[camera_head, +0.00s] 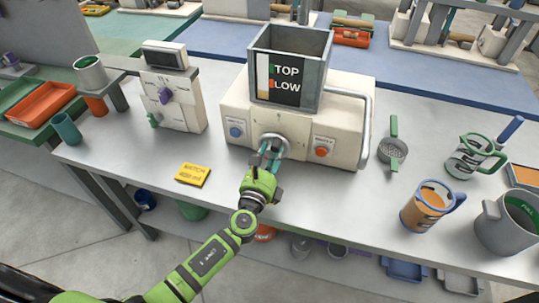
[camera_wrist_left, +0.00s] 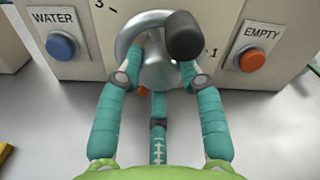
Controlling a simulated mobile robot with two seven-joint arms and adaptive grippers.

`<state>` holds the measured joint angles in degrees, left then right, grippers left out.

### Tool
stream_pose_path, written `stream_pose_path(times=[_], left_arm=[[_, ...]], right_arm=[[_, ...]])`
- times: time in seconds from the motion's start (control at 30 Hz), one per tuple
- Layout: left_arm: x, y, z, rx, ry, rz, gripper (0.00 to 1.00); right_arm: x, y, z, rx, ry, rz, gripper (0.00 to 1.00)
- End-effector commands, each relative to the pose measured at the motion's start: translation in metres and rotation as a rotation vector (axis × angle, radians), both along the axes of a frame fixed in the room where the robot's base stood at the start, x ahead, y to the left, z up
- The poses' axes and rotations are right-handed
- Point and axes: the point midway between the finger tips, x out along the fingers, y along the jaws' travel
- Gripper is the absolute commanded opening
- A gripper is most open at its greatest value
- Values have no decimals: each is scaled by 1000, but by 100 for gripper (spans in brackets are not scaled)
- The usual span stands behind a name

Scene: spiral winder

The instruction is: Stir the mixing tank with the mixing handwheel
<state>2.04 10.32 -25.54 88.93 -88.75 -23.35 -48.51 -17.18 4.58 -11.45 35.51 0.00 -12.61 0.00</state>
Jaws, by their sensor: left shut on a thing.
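The mixing tank (camera_head: 312,82) is a grey open-topped box with a "TOP / LOW" gauge, set on a cream machine body (camera_head: 345,118). The silver mixing handwheel (camera_head: 281,143) is on the machine's front. In the left wrist view the handwheel (camera_wrist_left: 135,32) has a curved rim and a dark knob (camera_wrist_left: 185,37) at upper right. My left gripper (camera_head: 268,154) is shut on the handwheel, its teal fingers (camera_wrist_left: 160,78) on either side of the hub below the knob. The fingers hide part of the wheel. The tank's contents are not clearly visible. My right gripper is not in view.
A blue WATER button (camera_wrist_left: 60,45) and an orange EMPTY button (camera_wrist_left: 251,60) flank the wheel closely. A yellow sign (camera_head: 192,175) lies left of the arm. A strainer (camera_head: 392,150), jugs (camera_head: 430,208) and a grey bucket (camera_head: 490,232) stand at right.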

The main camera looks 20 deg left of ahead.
Motion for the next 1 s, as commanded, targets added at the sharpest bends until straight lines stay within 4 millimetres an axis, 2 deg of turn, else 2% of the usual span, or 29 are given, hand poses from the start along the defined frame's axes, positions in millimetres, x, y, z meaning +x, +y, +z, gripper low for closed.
stream_pose_path(times=[0.03,0.27,0.3,0.33,0.73,0.87,1.0], left_arm=[[-1,-5,-3,-2,7,-12,5],[-2,-5,-4,-3,8,-12,5],[-2,-5,-4,-3,9,-13,54],[-2,-5,-4,-3,9,-13,61],[-6,-1,-3,-2,6,-4,61],[-23,-1,-4,-1,8,-5,61],[-54,0,-4,-2,9,-6,61]], right_arm=[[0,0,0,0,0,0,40],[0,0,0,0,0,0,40],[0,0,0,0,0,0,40],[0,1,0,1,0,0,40],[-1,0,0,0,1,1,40],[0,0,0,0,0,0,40],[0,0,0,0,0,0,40]])
